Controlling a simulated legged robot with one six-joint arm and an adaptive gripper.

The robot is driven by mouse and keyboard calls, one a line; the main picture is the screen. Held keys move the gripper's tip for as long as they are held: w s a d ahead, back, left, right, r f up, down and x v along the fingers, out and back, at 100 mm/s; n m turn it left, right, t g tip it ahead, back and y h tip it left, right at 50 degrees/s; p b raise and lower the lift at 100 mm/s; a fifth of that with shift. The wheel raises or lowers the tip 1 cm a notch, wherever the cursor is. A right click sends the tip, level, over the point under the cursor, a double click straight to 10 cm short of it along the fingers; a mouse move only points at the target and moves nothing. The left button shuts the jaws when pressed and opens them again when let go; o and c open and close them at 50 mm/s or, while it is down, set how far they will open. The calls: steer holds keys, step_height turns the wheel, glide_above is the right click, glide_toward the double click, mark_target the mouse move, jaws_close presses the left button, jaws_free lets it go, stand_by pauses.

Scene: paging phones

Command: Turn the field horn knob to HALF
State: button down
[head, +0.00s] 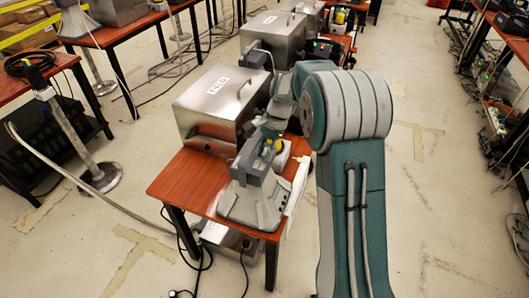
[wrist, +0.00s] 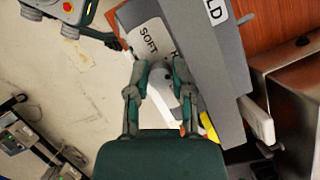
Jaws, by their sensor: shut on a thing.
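The field horn (wrist: 215,60) is a grey box with a white label ending in "LD", in the wrist view. A pale plate reading "SOFT" (wrist: 148,40) lies on its face beside the knob. The pale grey knob (wrist: 160,84) sits between the fingertips of my gripper (wrist: 160,74), which is shut on it. Further lettering by the knob is mostly covered by a finger, so I cannot read the setting. In the head view, the grey horn unit (head: 250,170) stands at the near end of the red-brown table, with my arm reaching over it.
The red-brown table (head: 180,186) also carries a metal box (head: 218,100) behind the horn. Cables hang near the table legs. The floor to the right (head: 430,190) is mostly clear.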

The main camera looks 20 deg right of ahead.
steer(key=shift+w+n, duration=0.1)
steer(key=shift+n, duration=0.4)
steer(key=c, duration=0.5)
jaws_free()
steer(key=shift+f, duration=0.1)
steer(key=v, duration=1.2)
steer(key=shift+w, duration=0.35)
steer(key=shift+a, duration=0.1)
